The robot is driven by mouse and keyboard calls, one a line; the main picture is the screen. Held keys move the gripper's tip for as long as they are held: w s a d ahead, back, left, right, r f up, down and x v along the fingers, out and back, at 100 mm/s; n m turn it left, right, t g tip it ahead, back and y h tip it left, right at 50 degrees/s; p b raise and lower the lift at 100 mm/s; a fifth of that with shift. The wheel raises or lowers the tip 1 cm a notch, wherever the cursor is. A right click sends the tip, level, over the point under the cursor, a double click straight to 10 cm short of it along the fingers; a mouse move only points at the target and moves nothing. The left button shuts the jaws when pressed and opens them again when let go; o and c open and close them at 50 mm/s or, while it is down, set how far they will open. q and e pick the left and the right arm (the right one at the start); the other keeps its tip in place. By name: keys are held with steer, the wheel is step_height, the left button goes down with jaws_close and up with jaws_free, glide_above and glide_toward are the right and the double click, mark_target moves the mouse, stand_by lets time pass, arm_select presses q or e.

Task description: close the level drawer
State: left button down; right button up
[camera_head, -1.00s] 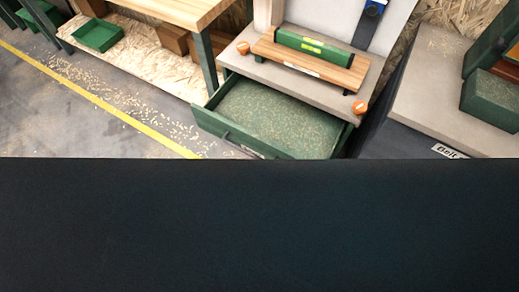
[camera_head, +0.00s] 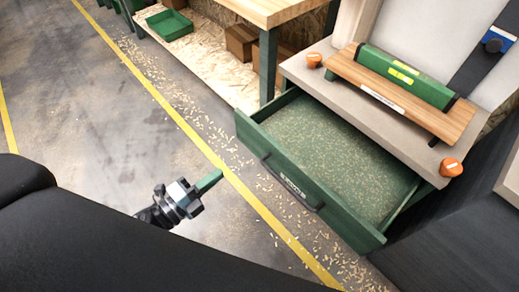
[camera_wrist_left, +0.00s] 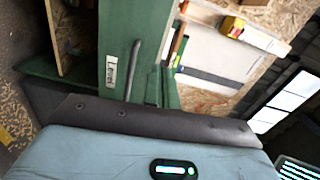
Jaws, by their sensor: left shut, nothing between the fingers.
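The green level drawer (camera_head: 300,190) is pulled well open below a grey worktop, its inside floor speckled with wood chips. Its front carries a dark bar handle (camera_head: 292,186) and a small label. In the left wrist view the green drawer front (camera_wrist_left: 116,35) shows a white "Level" label and a grey handle (camera_wrist_left: 134,70). My left gripper (camera_head: 208,182) is shut and empty, with green fingertips. It appears left of the drawer front in the head view, apart from the handle. My right gripper is not in view.
A green spirit level (camera_head: 405,75) rests on a wooden board (camera_head: 400,98) on the worktop (camera_head: 325,85). Two orange knobs sit at the worktop's front corners. A wooden workbench (camera_head: 270,10) stands behind to the left. The floor left of the drawer is open, with scattered chips.

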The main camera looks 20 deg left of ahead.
arm_select(q)
steer(key=m, duration=0.1)
glide_toward(266, 139)
steer(key=shift+h, duration=0.3)
steer(key=x, duration=0.3)
steer(key=p+x, duration=0.1)
steer(key=x, duration=0.2)
steer(key=shift+w+a+f, duration=0.1)
steer(key=shift+a+f, duration=0.1)
steer(key=shift+a, duration=0.05)
steer(key=shift+w+d, duration=0.25)
steer(key=shift+w, duration=0.15)
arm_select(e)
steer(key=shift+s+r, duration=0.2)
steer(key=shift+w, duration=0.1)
